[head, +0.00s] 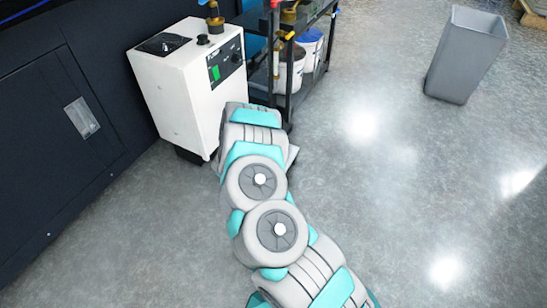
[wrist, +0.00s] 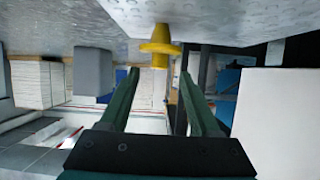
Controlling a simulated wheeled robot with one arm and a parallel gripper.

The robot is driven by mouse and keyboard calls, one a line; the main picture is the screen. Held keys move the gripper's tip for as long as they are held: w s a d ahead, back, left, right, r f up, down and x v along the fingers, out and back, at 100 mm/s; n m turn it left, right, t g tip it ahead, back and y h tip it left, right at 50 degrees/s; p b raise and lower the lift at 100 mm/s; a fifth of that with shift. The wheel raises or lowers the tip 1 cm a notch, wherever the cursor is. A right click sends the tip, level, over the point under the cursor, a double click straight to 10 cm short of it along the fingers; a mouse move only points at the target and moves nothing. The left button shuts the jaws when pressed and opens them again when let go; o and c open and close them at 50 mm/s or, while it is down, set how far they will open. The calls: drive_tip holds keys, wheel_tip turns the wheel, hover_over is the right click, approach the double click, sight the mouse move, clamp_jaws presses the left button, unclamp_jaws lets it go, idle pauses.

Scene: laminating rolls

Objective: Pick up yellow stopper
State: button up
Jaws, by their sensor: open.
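The yellow stopper (wrist: 160,40) shows in the wrist view at the top middle, with a narrow neck and a wider flange, against a pale speckled surface. My gripper (wrist: 159,76) is open, its two dark green fingers apart with nothing held between them. The stopper appears just past the fingertips and between their lines, not touching as far as I can tell. In the head view my gripper is hidden behind my arm. Small yellow-orange parts show at the black cart there, but I cannot tell which is the stopper.
A white machine cabinet (head: 185,90) stands left of my arm, close to it. The black cart (head: 291,75) holds white buckets (head: 308,48) behind my arm. A grey bin (head: 465,55) stands at the upper right. The floor (head: 420,180) on the right is clear.

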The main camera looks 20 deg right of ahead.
drive_tip(key=shift+s+d+f, duration=0.1)
drive_tip(key=shift+s+d, duration=0.1)
drive_tip(key=shift+d, duration=0.1)
drive_tip(key=shift+w+d+f, duration=0.1)
drive_tip(key=shift+d+f, duration=0.05)
drive_tip(key=shift+d, duration=0.1)
drive_tip(key=shift+w+a+b+x, duration=0.1)
drive_tip(key=shift+w+b+x, duration=0.1)
drive_tip(key=shift+x, duration=1.6)
drive_tip(key=shift+w+a+b+x, duration=0.1)
drive_tip(key=shift+b+x, duration=0.05)
drive_tip(key=shift+x, duration=1.6)
clamp_jaws()
